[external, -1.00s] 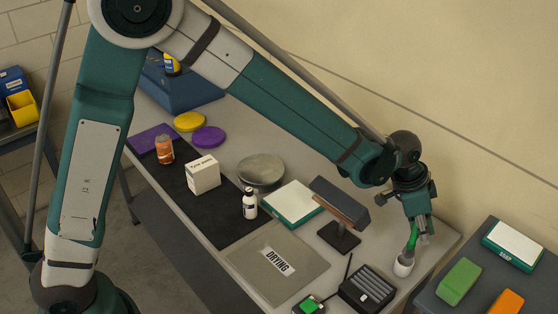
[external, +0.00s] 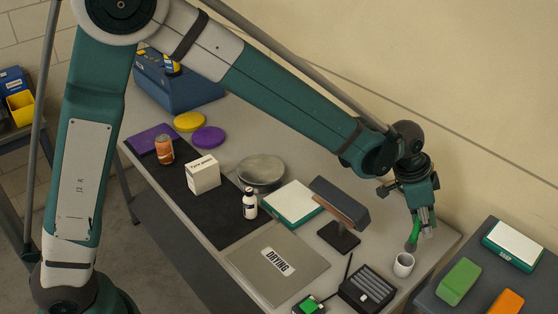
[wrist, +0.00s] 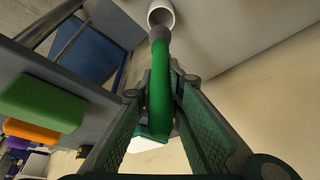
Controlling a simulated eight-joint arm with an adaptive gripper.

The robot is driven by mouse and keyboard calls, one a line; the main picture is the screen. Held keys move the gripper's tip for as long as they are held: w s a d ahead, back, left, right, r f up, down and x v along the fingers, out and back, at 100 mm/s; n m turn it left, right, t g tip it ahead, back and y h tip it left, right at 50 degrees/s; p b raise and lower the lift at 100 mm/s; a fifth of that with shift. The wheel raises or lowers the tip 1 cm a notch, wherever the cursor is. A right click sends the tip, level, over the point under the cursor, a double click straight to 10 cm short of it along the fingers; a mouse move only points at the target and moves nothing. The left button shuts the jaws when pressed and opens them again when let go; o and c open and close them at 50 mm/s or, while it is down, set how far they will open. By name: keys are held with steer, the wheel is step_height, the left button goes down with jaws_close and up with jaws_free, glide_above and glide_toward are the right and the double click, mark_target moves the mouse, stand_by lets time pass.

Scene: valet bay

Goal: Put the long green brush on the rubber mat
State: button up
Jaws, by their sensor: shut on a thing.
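The long green brush (external: 413,232) hangs from my gripper (external: 420,222) in the external view, with its grey end pointing down. In the wrist view the brush (wrist: 161,85) runs between the two green-padded fingers of my gripper (wrist: 160,100), which is shut on it. The brush's grey end is close to the rim of a white cup (external: 403,265) and appears above and behind it; the wrist view shows the cup (wrist: 161,12) just beyond that end. A plain black mat (external: 222,218), which looks like the rubber mat, lies at the table's left; nothing hides its middle.
A grey mat marked DRYING (external: 302,262) lies front centre. A dark lamp-like stand (external: 340,215), a black slotted box (external: 368,290) and a green-edged white pad (external: 291,203) are between the brush and the black mat. A white box (external: 203,175) and white bottle (external: 250,204) stand nearby.

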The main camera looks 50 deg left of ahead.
stand_by(0.3)
step_height(320, 180, up, 19)
steer(key=s+a+n+t+y, duration=0.1)
steer(key=s+a+n, duration=0.25)
steer(key=a, duration=1.15)
steer(key=s+a+n+y, duration=0.2)
steer(key=a+n, duration=0.2)
steer(key=a, duration=1.2)
steer(key=s+a+n+g+y+b, duration=0.15)
steer(key=s+a+n, duration=0.35)
steer(key=s+a, duration=0.7)
steer(key=s+a+n+t+y+p, duration=0.15)
steer(key=s+a+n, duration=0.55)
steer(key=a, duration=0.9)
step_height(320, 180, down, 19)
steer(key=s+m+g+b, duration=0.1)
steer(key=shift+d+r, duration=0.15)
steer(key=shift+s+m, duration=0.1)
steer(key=shift+m, duration=0.15)
